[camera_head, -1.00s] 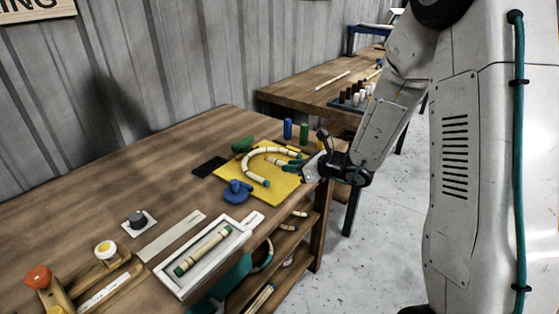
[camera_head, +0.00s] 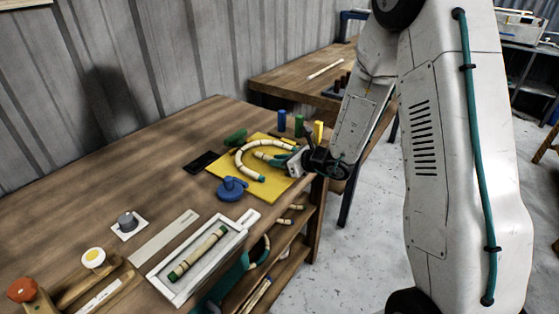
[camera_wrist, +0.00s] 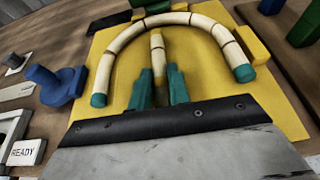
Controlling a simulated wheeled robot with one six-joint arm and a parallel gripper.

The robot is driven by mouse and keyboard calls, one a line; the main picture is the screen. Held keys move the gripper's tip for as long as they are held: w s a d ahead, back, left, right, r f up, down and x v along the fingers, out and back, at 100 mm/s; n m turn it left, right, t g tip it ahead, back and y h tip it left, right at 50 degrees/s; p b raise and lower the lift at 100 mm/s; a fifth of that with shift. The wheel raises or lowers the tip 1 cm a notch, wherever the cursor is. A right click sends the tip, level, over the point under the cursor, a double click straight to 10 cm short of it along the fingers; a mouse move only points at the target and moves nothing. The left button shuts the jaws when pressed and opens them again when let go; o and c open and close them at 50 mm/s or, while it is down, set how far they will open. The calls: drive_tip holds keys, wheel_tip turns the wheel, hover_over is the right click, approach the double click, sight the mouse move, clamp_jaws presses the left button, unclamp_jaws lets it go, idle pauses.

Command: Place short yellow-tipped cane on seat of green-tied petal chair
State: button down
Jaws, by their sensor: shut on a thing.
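A short light cane with yellow at its end (camera_wrist: 157,60) stands out between the teal fingers of my gripper (camera_wrist: 161,85) in the wrist view. My gripper is shut on it, over a yellow board (camera_wrist: 215,95). A bent cane arch with green tips (camera_wrist: 180,18) curves around the held cane on the board. I see no green-tied petal chair in these frames.
A blue knobbed clamp (camera_head: 231,188) stands beside the board. A white tray (camera_head: 161,277) holds a straight green-tipped cane (camera_head: 198,254). Blue (camera_head: 282,120), green (camera_head: 299,126) and yellow (camera_head: 318,131) pegs stand behind the board. Another bench (camera_head: 285,82) is farther back, with open floor (camera_head: 365,225) on the right.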

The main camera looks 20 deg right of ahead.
drive_tip(key=shift+f, duration=0.15)
drive_tip(key=c, duration=1.3)
unclamp_jaws()
